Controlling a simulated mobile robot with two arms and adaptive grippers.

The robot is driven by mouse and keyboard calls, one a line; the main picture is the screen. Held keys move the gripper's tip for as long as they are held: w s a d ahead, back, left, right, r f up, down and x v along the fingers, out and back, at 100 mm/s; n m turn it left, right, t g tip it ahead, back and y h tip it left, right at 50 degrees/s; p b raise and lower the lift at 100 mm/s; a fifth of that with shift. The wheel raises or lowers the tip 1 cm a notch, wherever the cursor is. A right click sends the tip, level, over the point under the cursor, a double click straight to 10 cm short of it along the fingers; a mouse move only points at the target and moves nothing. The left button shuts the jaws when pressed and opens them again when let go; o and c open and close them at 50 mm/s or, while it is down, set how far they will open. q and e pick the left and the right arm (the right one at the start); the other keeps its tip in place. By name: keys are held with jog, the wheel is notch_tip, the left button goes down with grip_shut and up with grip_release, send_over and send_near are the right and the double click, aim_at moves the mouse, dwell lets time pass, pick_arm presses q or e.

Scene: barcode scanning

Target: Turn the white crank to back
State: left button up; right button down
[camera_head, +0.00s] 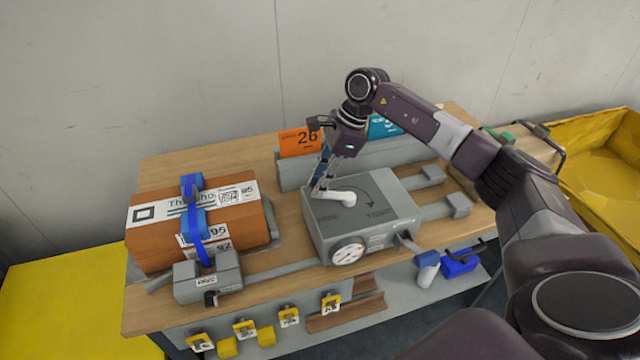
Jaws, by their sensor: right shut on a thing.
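The white crank (345,197) lies on the top face of a grey box-shaped device (325,228) at the middle of the workbench. The top face carries a dark curved arrow. My right gripper (320,190) reaches down from above and is shut on the left end of the white crank. The crank's other end, a rounded knob-like part, points right over the box top. The gripper hides part of the crank's left end. My left gripper is not in view.
A brown parcel (156,240) with labels and a blue strap stands on the bench left of the device. Orange (297,142) and teal (384,127) cards stand in a grey holder (292,175) behind it. Yellow bins (598,150) flank the bench at right, with a yellow surface (60,310) at left.

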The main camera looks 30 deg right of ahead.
jog(key=shift+s+a+n, duration=0.2)
jog(key=shift+s+n, duration=0.05)
jog(key=shift+n, duration=0.35)
jog(key=shift+b, duration=0.3)
jog(key=c, duration=1.7)
grip_release()
jog(key=shift+s, duration=0.1)
jog(key=shift+c, duration=0.2)
jog(key=shift+r, duration=0.1)
jog(key=v, duration=1.2)
jog(key=shift+w, duration=0.25)
